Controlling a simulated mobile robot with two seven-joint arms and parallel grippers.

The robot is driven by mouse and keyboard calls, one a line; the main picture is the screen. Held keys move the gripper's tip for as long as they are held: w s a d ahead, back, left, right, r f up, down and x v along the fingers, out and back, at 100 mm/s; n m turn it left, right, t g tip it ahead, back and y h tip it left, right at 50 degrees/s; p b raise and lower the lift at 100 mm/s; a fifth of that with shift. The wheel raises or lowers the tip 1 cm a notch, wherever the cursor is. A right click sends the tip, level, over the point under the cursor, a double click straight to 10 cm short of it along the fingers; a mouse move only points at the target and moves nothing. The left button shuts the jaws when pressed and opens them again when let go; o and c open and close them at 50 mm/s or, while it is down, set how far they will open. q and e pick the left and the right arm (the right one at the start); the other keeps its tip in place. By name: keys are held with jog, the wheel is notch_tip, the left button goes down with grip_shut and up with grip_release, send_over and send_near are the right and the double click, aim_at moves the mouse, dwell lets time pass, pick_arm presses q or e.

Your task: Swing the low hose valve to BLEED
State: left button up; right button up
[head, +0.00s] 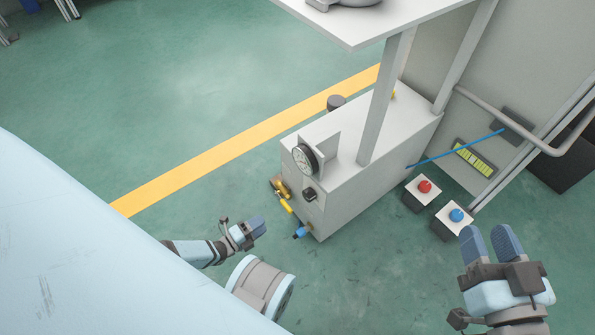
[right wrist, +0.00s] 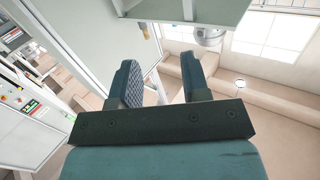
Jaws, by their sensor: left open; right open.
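A white box-shaped unit (head: 350,165) stands on the floor in the head view, with a round gauge (head: 305,158) on its left end. Low on that end are brass fittings (head: 280,187), a yellow part (head: 287,206) and a blue part (head: 301,232). I cannot tell for sure which is the low hose valve, nor read any BLEED mark. My left gripper (head: 257,226) is open, to the left of the blue part and apart from it. My right gripper (head: 490,238) is open and empty, well right of the unit; its two fingers also show in the right wrist view (right wrist: 166,82).
Red (head: 424,187) and blue (head: 456,215) push buttons on boxes stand right of the unit. A blue rod (head: 455,149) and a grey rail (head: 510,120) are behind them. A white shelf (head: 385,18) on posts overhangs the unit. Green floor left of it is clear.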

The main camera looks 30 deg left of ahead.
aim_at(285, 208)
pick_arm(q)
jog(key=b+x, duration=0.1)
jog(key=x, duration=0.5)
jog(key=b+x, duration=0.2)
jog(key=x, duration=0.3)
jog(key=shift+w+a+f+b, duration=0.1)
jog(key=shift+w+f+b, duration=0.15)
jog(key=shift+w, duration=0.2)
jog(key=shift+x, duration=0.8)
jog(key=shift+r, duration=0.15)
pick_arm(e)
jog(key=n, duration=0.1)
jog(key=w+d+n+t, duration=0.1)
jog(key=shift+w+d+r+n+y, duration=0.1)
jog(key=shift+w+r+n+y, duration=0.15)
jog(key=shift+w+n+y, duration=0.05)
pick_arm(q)
grip_shut()
pick_arm(e)
jog(key=shift+r, duration=0.1)
